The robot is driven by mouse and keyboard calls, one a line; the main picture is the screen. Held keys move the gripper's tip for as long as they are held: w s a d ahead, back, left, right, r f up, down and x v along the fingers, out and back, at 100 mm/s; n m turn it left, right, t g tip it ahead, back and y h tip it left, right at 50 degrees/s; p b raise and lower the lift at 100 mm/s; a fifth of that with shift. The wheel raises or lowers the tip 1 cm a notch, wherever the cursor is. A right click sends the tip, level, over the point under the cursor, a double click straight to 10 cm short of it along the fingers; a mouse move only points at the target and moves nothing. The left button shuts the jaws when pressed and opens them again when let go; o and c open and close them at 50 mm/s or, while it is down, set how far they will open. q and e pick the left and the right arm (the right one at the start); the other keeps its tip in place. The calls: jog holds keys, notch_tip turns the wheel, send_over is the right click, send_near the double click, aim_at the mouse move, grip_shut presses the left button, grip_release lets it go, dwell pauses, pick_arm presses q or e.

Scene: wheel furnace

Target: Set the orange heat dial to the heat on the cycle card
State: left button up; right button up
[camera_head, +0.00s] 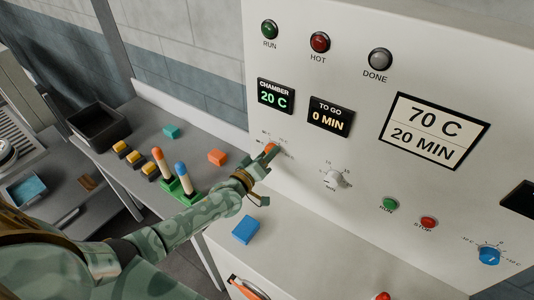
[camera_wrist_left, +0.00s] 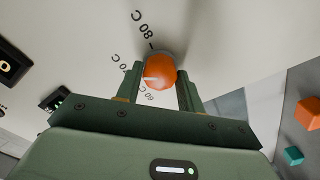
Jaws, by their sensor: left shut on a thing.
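The orange heat dial (camera_head: 270,148) sits on the white panel below the displays. In the left wrist view the dial (camera_wrist_left: 159,72) is between my gripper's fingers, with a short white mark on its left part. Printed marks beside it include 80 C and 60 C; the label between them is hard to read, and so is the exact setting. My left gripper (camera_head: 261,159) is shut on the dial; its fingers also show in the wrist view (camera_wrist_left: 159,86). The cycle card (camera_head: 434,131) reads 70 C, 20 MIN. My right gripper is not in view.
The chamber display (camera_head: 276,97) reads 20 C and the to-go display (camera_head: 331,117) 0 MIN. A grey-white dial (camera_head: 333,179), run button (camera_head: 390,204), stop button (camera_head: 428,222) and blue dial (camera_head: 489,254) lie to the right. Blocks stand on the side bench (camera_head: 130,115).

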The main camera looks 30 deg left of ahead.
pick_arm(q)
jog(key=shift+f, duration=0.1)
dwell(0.3)
jog(key=o, duration=1)
jog(key=s, duration=0.5)
jog(key=s+a, duration=0.1)
jog(key=s, duration=0.4)
jog(key=s+a, duration=0.1)
jog(key=s, duration=0.5)
jog(key=shift+s+a, duration=0.1)
jog(key=shift+a, duration=0.05)
